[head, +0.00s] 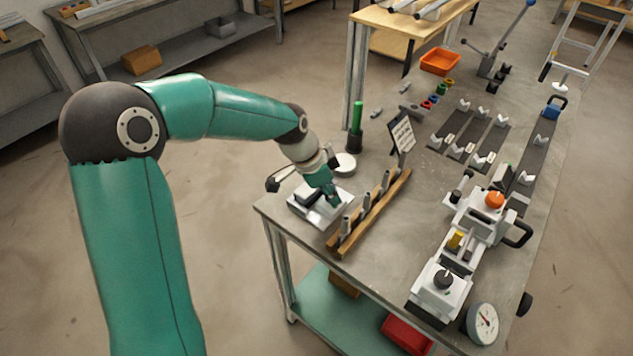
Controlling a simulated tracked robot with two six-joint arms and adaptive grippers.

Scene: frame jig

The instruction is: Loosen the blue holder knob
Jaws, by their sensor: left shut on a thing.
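My left gripper (331,198) reaches down to a pale block fixture (303,208) at the near left corner of the table. It is shut on a small part at the top of this fixture. The fingers hide that part, so I cannot make out its shape or colour. No blue knob shows clearly at the fixture. My right gripper is not in view.
A wooden rack with grey pegs (372,213) stands just right of my left gripper. Behind are a green-topped cylinder (356,125) and a small sign (402,135). A machine with an orange knob (494,199) and a dial gauge (483,324) line the right side.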

